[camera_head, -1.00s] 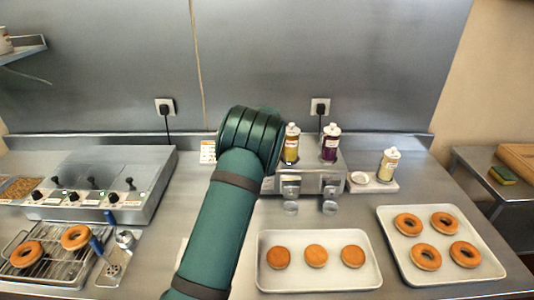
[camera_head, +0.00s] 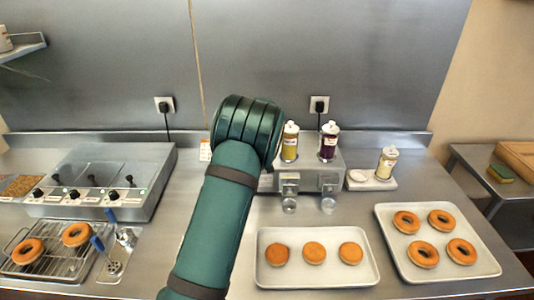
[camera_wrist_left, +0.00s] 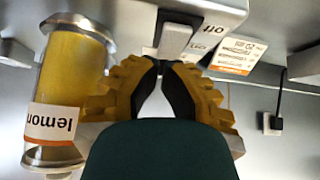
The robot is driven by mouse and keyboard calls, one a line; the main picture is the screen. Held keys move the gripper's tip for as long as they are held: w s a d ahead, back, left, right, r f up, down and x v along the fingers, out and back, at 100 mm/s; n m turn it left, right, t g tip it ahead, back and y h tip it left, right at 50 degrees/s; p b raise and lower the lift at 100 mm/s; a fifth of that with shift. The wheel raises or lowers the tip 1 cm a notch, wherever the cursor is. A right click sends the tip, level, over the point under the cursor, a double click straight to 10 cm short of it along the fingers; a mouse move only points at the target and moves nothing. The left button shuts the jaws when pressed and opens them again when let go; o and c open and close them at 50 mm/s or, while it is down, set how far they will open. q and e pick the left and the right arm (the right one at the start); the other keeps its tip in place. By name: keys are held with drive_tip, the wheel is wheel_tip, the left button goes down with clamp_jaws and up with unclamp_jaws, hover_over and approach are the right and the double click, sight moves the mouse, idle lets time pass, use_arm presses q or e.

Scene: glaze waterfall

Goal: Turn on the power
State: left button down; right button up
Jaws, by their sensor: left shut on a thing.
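The filling machine (camera_head: 318,178) stands on the counter with a lemon bottle (camera_head: 290,143) and a dark purple bottle (camera_head: 329,142) on top. In the left wrist view, a grey switch lever (camera_wrist_left: 175,38) sits on the machine's side beside the word "off" (camera_wrist_left: 212,26). My left gripper (camera_wrist_left: 160,66) has its yellow fingertips closed together at this lever. The lemon bottle (camera_wrist_left: 72,75) is close beside the fingers. In the head view my left arm hides the gripper and the switch. My right gripper is in neither view.
An instruction card (camera_head: 205,150) and a wall outlet with a plug (camera_head: 319,104) are behind. A tray of filled-looking buns (camera_head: 262,285) and a tray of ring donuts (camera_head: 490,268) lie in front and right. A glaze unit (camera_head: 90,208) stands left.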

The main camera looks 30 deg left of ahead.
use_arm(q)
drive_tip(key=r, duration=0.2)
drive_tip(key=s+d+r, duration=0.1)
drive_tip(key=shift+d+r+p, duration=0.1)
drive_tip(key=shift+r+p, duration=0.2)
drive_tip(key=shift+p, duration=0.1)
drive_tip(key=s+d+r, duration=0.3)
drive_tip(key=s+r, duration=0.1)
drive_tip(key=s, duration=0.2)
drive_tip(key=shift+s+d+r, duration=0.2)
drive_tip(key=shift+r, duration=0.1)
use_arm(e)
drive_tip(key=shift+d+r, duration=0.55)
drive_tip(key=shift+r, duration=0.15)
use_arm(q)
drive_tip(key=shift+d, duration=0.1)
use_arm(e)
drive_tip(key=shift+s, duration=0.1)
